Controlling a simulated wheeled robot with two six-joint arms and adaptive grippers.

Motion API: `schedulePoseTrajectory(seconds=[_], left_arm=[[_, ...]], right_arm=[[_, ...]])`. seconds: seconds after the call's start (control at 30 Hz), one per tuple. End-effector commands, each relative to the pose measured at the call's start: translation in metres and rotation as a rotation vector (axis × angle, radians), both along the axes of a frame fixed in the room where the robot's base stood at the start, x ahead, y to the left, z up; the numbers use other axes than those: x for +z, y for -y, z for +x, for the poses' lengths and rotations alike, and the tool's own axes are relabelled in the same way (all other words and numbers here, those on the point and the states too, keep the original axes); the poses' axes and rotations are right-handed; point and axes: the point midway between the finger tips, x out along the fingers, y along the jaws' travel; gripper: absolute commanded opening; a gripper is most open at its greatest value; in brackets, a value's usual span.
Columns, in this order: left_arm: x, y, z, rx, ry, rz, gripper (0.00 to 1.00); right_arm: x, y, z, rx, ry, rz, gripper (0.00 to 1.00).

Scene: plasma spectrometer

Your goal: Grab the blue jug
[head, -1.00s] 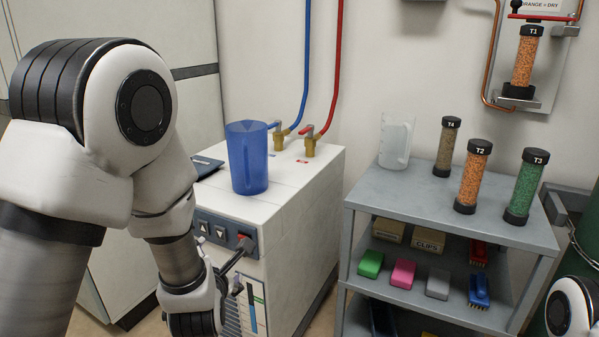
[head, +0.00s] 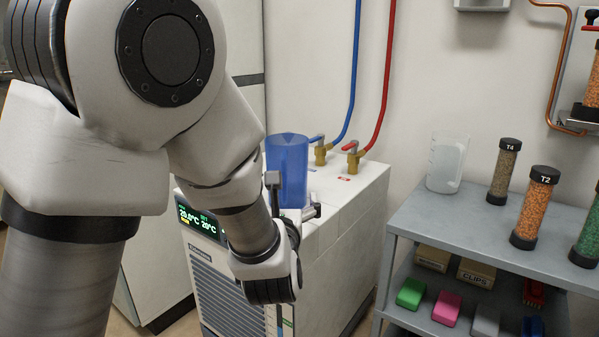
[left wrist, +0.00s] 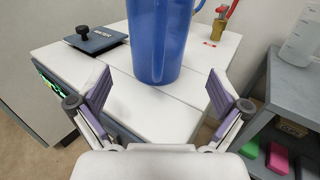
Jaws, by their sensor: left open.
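The blue jug (head: 288,165) stands upright on top of the white chiller unit (head: 345,195), near its front. In the head view my left arm hides its lower left part. My left gripper (head: 292,198) is at the front of the jug. In the left wrist view the jug (left wrist: 158,40) is straight ahead, beyond the fingertips of my open left gripper (left wrist: 158,92). The jaws are empty, one finger on each side of the jug's line, with white top surface showing between them and the jug. My right gripper is not in view.
A blue and a red hose with brass valves (head: 352,158) rise behind the jug. A dark lid marked WATER (left wrist: 96,40) lies left of it. A grey shelf (head: 430,215) with a clear beaker (head: 446,163) and several capped tubes stands to the right.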

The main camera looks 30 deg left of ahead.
Motion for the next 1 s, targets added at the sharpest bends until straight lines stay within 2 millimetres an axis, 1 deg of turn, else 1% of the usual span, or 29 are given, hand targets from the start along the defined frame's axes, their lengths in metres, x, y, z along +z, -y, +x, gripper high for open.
schedulePoseTrajectory(seconds=[0.07,0.2,0.3,0.43,0.5,0.53,0.57,0.63,0.7,0.9,0.93,0.97,1.0], left_arm=[[0.003,-0.001,0.001,0.002,0.007,-0.009,1.00],[0.009,-0.006,0.011,0.002,0.001,-0.010,1.00],[0.008,-0.011,0.019,0.002,0.002,-0.008,1.00],[0.003,-0.017,0.028,0.003,0.004,-0.009,1.00],[0.002,-0.024,0.038,0.004,0.005,-0.010,1.00],[-0.004,-0.027,0.043,0.005,0.007,-0.011,1.00],[-0.005,-0.031,0.048,0.005,0.009,-0.010,1.00],[-0.003,-0.036,0.059,0.003,0.007,-0.009,1.00],[-0.002,-0.040,0.065,0.003,0.007,-0.008,1.00],[-0.001,-0.040,0.067,0.001,0.004,-0.005,1.00],[-0.001,-0.040,0.067,0.001,0.004,-0.005,0.96],[-0.001,-0.040,0.067,0.001,0.004,-0.005,0.86],[-0.001,-0.040,0.067,0.001,0.004,-0.005,0.72]], right_arm=[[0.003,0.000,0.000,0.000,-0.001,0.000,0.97],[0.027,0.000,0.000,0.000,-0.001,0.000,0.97],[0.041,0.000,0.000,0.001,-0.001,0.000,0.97],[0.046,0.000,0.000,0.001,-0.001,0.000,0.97],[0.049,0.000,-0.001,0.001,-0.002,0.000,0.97],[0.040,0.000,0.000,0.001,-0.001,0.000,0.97],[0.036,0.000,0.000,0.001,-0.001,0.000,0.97],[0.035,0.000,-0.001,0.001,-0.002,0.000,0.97],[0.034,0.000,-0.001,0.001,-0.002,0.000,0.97],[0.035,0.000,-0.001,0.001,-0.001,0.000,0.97],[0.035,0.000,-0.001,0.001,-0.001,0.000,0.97],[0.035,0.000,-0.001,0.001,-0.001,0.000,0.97],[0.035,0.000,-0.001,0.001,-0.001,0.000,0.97]])
